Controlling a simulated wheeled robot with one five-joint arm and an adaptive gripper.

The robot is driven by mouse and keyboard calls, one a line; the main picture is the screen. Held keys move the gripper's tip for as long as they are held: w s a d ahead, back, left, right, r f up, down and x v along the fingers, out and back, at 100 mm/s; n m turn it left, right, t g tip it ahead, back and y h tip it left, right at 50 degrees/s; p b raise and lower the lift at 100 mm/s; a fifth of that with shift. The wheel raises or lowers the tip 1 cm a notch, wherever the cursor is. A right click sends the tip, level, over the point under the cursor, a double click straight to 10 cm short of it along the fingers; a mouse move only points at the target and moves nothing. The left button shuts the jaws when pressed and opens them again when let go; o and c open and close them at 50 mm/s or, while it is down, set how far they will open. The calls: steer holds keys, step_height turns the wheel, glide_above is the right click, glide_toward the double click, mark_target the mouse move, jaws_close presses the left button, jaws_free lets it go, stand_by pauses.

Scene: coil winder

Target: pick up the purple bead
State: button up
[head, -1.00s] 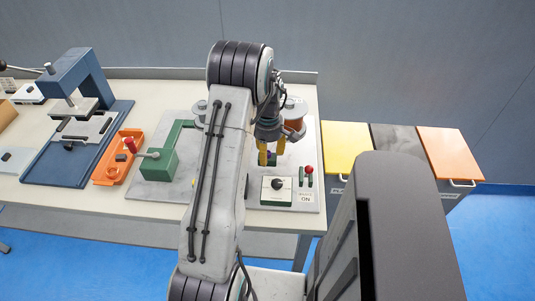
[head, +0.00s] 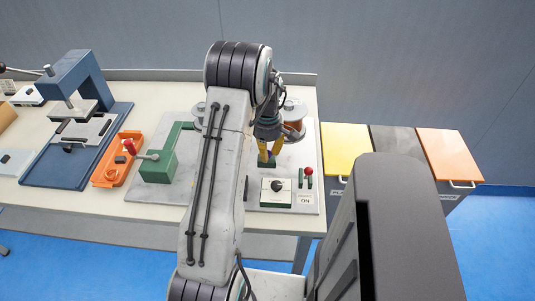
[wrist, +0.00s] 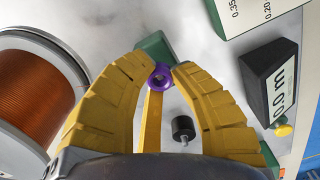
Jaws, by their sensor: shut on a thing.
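The purple bead (wrist: 160,77) is a small ring with a hole, seen between the fingertips in the wrist view. My yellow-fingered gripper (wrist: 163,72) is shut on it, with a fingertip at either side. A green block (wrist: 155,47) lies right by the fingertips and the bead. In the head view, my gripper (head: 267,160) points down at the green block (head: 266,166). The bead is mostly hidden by the fingers there. I cannot tell whether the bead still touches the block.
A copper wire spool (wrist: 35,95) stands close beside my gripper. A control box (head: 276,191) with a dial and a red-knobbed lever (head: 308,173) stand in front. An orange tray (head: 117,160) lies left.

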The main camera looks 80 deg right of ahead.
mark_target(270, 153)
steer(key=r, duration=0.3)
steer(key=shift+s+a+r, duration=0.1)
steer(key=shift+s+r, duration=0.15)
steer(key=shift+s, duration=0.15)
steer(key=s+a+r+b, duration=0.1)
steer(key=s+a+r, duration=0.4)
steer(key=s, duration=0.4)
steer(key=shift+s+r, duration=0.35)
steer(key=shift+r, duration=0.45)
steer(key=shift+w, duration=0.1)
